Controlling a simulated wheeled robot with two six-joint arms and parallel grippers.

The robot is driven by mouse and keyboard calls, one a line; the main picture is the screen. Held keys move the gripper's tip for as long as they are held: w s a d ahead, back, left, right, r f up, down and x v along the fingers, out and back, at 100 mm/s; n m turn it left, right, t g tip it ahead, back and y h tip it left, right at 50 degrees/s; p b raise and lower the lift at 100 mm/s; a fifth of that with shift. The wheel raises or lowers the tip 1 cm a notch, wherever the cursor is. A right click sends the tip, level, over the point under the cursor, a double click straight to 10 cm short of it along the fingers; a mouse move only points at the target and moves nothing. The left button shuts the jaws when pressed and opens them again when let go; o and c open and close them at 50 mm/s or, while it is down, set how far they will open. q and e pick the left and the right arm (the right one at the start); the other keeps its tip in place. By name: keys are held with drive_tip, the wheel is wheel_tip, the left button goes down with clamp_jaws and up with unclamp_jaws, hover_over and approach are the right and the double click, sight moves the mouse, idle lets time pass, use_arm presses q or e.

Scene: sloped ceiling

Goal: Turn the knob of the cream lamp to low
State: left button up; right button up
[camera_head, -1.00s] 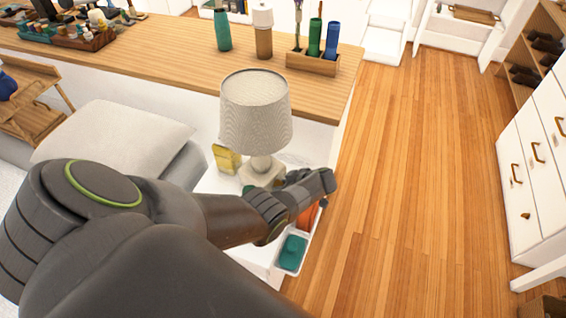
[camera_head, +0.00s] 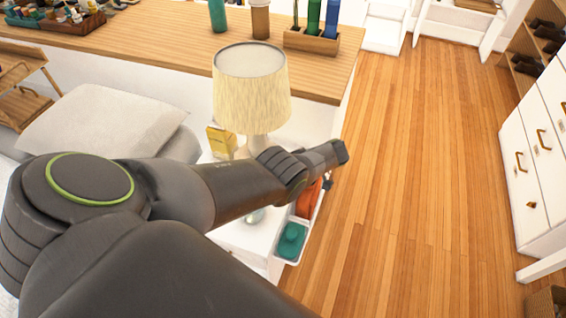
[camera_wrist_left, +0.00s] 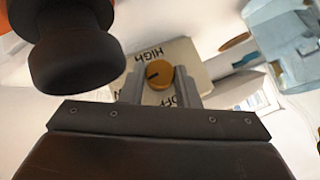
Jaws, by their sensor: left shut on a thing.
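The cream lamp stands on a white bedside surface in the head view. Its shade (camera_head: 251,92) glows warm yellow, and my left arm hides the lower base. The left wrist view shows the lamp's pale base (camera_wrist_left: 190,55) with a round orange-brown knob (camera_wrist_left: 158,74) on it. HIGH is printed above the knob and OFF below right; a label at lower left is mostly hidden. The knob's dark mark sits on its left side. My left gripper (camera_wrist_left: 160,80) is shut on the knob, one finger on each side. My right gripper is not in view.
A yellow object (camera_head: 221,141) stands left of the lamp. A white tray (camera_head: 279,258) with teal and orange items lies below my wrist. A wooden counter (camera_head: 160,45) runs behind the lamp. The wooden floor (camera_head: 420,180) at right is clear.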

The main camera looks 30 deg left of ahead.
use_arm(q)
drive_tip(key=o, duration=1)
drive_tip(key=shift+c, duration=0.2)
drive_tip(key=shift+w+d+r, duration=0.1)
drive_tip(key=shift+d+r, duration=0.1)
drive_tip(key=v, duration=1.6)
drive_tip(key=shift+w+d+r+b, duration=0.2)
drive_tip(key=shift+d+r+b, duration=0.05)
drive_tip(key=shift+b, duration=0.15)
